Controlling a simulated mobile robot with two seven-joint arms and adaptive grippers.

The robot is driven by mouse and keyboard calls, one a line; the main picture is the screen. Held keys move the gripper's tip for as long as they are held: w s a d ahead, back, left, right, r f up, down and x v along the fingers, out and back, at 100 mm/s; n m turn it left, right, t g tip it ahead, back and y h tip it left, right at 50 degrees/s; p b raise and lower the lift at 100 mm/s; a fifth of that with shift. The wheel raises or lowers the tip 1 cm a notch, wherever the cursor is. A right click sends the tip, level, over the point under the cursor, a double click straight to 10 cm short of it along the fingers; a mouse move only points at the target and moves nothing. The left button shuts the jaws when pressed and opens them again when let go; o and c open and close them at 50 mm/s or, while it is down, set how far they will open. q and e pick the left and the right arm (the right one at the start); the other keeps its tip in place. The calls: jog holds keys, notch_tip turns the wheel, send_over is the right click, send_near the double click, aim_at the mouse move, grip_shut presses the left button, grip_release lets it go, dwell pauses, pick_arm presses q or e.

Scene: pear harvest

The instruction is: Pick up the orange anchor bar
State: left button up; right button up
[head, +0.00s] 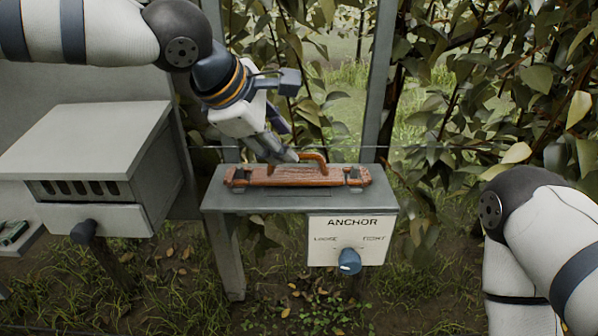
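The orange anchor bar (297,177) lies lengthwise on a grey stand (228,196), between dark clips near its two ends. An arched orange handle (318,158) rises from its middle. My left gripper (284,154) comes down from the upper left, with its fingertips at the left part of the handle. The fingers overlap the handle's left end, so I cannot tell whether they are apart or closed on it. The bar rests level on the stand. My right arm shows at the right edge, but its gripper is out of view.
A white panel (327,225) marked ANCHOR with a blue knob (349,261) hangs on the stand's front. A grey box with a drawer (100,217) stands at left. A metal post (377,80) and leafy branches (480,100) rise behind the stand.

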pick_arm(q)
jog(key=x, duration=0.5)
jog(key=shift+s+f, duration=0.2)
jog(key=shift+s, duration=0.05)
grip_shut()
